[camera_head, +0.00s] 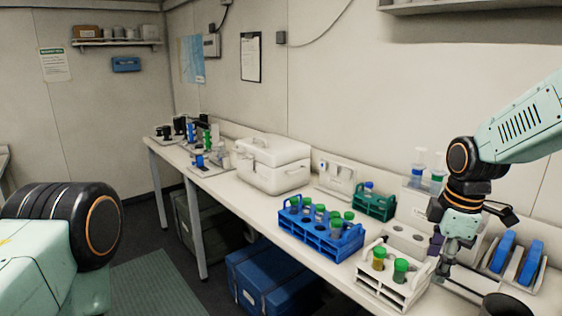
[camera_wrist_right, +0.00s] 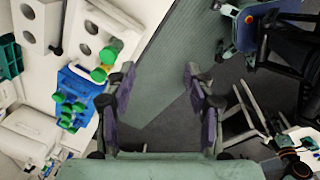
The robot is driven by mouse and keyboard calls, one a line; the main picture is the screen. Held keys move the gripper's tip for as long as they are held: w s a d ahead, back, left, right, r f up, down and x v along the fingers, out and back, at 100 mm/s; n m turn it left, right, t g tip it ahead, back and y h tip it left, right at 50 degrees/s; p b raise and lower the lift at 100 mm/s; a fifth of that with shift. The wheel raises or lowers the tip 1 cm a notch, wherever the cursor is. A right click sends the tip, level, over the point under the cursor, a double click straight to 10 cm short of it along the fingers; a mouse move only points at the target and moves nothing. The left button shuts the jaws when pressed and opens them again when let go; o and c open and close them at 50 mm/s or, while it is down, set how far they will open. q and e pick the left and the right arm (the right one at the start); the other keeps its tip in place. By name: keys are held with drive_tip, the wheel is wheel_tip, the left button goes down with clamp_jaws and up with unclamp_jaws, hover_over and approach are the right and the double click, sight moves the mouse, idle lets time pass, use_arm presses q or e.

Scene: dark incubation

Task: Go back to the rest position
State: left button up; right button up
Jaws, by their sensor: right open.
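My right gripper (camera_head: 447,268) hangs down at the front of the bench, beside the right end of a white rack (camera_head: 392,293). In the right wrist view its two fingers (camera_wrist_right: 158,82) are spread apart with nothing between them; the floor shows through the gap. The white rack holds two green-capped tubes (camera_head: 400,270). I cannot tell whether the gripper touches the rack in the head view. My left arm shows only as a joint at the left edge of the head view; its gripper is out of view.
A blue rack (camera_head: 319,240) with several green-capped tubes and a green rack (camera_head: 373,204) stand on the bench. A white cool box (camera_head: 272,166) is farther along. A holder with blue items (camera_head: 528,264) is at right. A blue crate (camera_head: 262,283) sits below. Floor at left is open.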

drive_tip(key=s+a+f+m+t+b, duration=0.25)
drive_tip(key=f+m, duration=0.35)
drive_tip(key=f, duration=0.5)
drive_tip(key=s+a+f+m+t+b, duration=0.1)
drive_tip(key=s+a+f+m+b, duration=0.2)
drive_tip(key=f+m, duration=0.5)
drive_tip(key=s+a+f+g+b, duration=0.1)
drive_tip(key=s+f+b, duration=0.4)
drive_tip(key=s+f, duration=0.7)
drive_tip(key=s+a+f+g+b, duration=0.1)
drive_tip(key=s+f+g+b, duration=0.3)
drive_tip(key=s+f, duration=0.9)
drive_tip(key=s+b, duration=0.1)
drive_tip(key=s, duration=0.2)
drive_tip(key=shift+a+f+m, duration=0.25)
drive_tip(key=shift+f+m, duration=0.05)
drive_tip(key=shift+m, duration=0.1)
